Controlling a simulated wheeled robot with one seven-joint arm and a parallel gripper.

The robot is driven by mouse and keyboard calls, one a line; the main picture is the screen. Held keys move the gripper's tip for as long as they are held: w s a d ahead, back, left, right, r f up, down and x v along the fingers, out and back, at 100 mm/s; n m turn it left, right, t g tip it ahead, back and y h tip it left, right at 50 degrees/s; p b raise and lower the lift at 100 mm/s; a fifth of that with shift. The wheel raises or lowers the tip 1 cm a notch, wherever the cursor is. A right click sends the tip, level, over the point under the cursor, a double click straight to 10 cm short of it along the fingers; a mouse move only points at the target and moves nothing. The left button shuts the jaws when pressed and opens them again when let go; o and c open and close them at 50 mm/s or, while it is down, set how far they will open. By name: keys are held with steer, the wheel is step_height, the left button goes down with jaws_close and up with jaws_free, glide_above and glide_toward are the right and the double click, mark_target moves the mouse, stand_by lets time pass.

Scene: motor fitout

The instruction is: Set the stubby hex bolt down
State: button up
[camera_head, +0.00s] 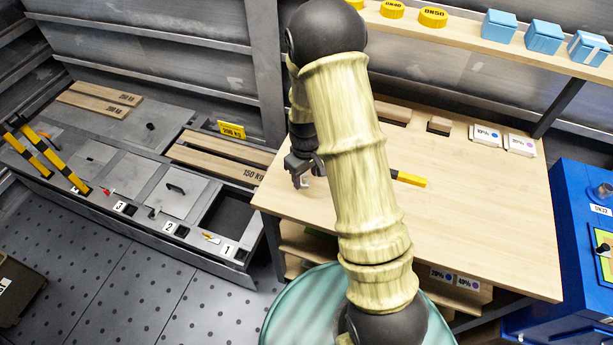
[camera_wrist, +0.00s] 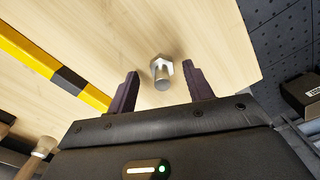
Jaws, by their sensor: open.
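The stubby hex bolt (camera_wrist: 160,71) is a short metal bolt on the light wooden table (camera_wrist: 210,40). In the wrist view it lies between and just beyond the two dark fingertips of my gripper (camera_wrist: 164,82). The fingers are open, with a gap on each side of the bolt. In the head view my gripper (camera_head: 303,176) is low over the left end of the table (camera_head: 470,220). The bolt cannot be made out clearly there, and my arm hides the middle of the table.
A yellow-and-black bar (camera_wrist: 50,65) lies on the table left of the bolt in the wrist view. A shelf above holds blue boxes (camera_head: 543,37). The table's right side is clear.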

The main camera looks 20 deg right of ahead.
mark_target(305, 175)
step_height(305, 175, up, 11)
steer(key=shift+a, duration=0.15)
steer(key=shift+s, duration=0.1)
stand_by(0.5)
steer(key=s+r+m+t, duration=0.1)
steer(key=s+r+m, duration=0.1)
steer(key=s, duration=0.5)
steer(key=s+r+m+t, duration=0.1)
steer(key=s+r+m, duration=0.2)
steer(key=s, duration=0.4)
steer(key=shift+s+r+t, duration=0.15)
steer(key=shift+t, duration=0.15)
